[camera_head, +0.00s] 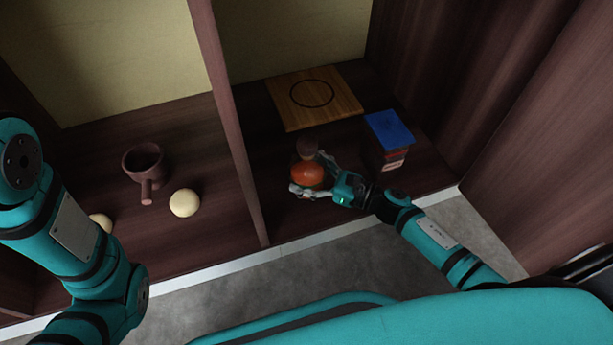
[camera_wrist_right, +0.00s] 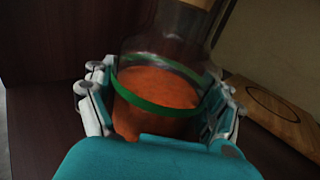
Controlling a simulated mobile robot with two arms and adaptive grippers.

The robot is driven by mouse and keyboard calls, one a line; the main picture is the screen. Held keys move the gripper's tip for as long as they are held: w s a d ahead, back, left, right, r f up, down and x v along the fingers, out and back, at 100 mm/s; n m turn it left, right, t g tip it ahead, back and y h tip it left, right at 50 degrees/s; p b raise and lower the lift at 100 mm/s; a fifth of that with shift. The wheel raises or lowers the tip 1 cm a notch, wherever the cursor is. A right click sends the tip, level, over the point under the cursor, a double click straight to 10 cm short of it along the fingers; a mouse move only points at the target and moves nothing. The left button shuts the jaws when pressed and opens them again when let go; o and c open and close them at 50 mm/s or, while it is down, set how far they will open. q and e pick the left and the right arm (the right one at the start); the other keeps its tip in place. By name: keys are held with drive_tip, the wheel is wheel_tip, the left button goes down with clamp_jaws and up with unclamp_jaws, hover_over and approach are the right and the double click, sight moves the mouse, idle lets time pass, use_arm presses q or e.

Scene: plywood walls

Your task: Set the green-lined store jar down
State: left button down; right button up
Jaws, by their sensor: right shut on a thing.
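The store jar (camera_wrist_right: 160,95) is clear, with orange contents, a green line around it and a brownish lid at its top. My right gripper (camera_head: 316,180) is shut around it, with a finger on each side of the jar in the right wrist view. In the head view the jar (camera_head: 307,173) is in the right compartment, in front of the wooden board (camera_head: 290,113) with a black ring. I cannot tell whether its base touches the shelf. My left arm is at the left edge of the head view; its gripper does not show.
A blue-topped stack (camera_head: 389,131) of blocks or books stands right of the jar. An upright divider (camera_head: 235,130) is on its left. Beyond it are a brown handled pot (camera_head: 143,160) and pale balls (camera_head: 184,203). The ringed board is bare.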

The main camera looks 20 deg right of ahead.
drive_tip(key=shift+w+r, duration=0.1)
drive_tip(key=shift+r, duration=0.1)
drive_tip(key=shift+f, duration=0.2)
drive_tip(key=o, duration=1.5)
drive_tip(key=shift+o, duration=0.2)
drive_tip(key=shift+r, duration=0.25)
drive_tip(key=p+v, duration=0.5)
drive_tip(key=v, duration=0.6)
drive_tip(key=shift+a, duration=0.1)
drive_tip(key=shift+s+d+f+p, duration=0.15)
drive_tip(key=shift+s+d+p, duration=0.15)
drive_tip(key=shift+s+d, duration=0.15)
